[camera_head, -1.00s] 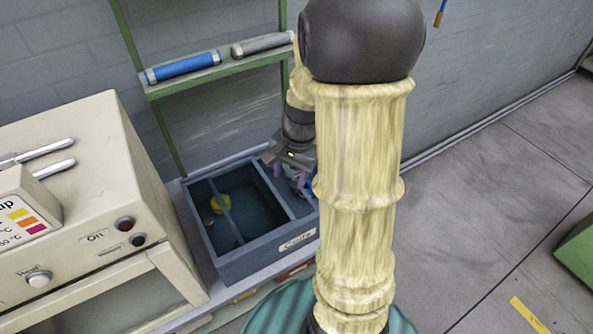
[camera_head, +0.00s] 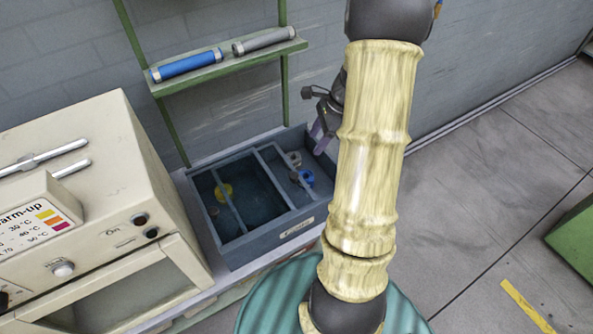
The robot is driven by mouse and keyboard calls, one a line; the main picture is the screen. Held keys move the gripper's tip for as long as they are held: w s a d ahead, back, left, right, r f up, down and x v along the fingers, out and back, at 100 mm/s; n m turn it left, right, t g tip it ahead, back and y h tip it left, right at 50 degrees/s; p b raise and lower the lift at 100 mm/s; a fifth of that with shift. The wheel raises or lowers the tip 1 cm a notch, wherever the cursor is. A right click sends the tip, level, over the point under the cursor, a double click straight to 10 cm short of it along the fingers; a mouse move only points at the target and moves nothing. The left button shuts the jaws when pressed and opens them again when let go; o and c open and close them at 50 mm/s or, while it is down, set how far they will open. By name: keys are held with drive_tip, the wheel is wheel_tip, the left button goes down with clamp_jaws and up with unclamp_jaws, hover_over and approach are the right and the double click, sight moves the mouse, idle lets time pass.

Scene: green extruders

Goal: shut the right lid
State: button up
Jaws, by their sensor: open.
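I cannot make out the right lid for certain in this view. The beige machine (camera_head: 110,190) at the left has chrome bar handles (camera_head: 50,160) on its top and a warm-up label; whether a lid belongs to them I cannot tell. My gripper (camera_head: 320,142) is open, with purplish fingers pointing down. It is above the back right corner of the blue-grey divided box (camera_head: 268,243), well right of the machine. Nothing shows between its fingers. My arm hides part of the gripper and the floor behind.
A green shelf (camera_head: 225,70) above bears a blue cylinder (camera_head: 186,65) and a grey cylinder (camera_head: 263,41).

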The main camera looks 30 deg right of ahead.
sight(295, 174)
drive_tip(key=p+x, duration=0.2)
drive_tip(key=x, duration=1.3)
clamp_jaws()
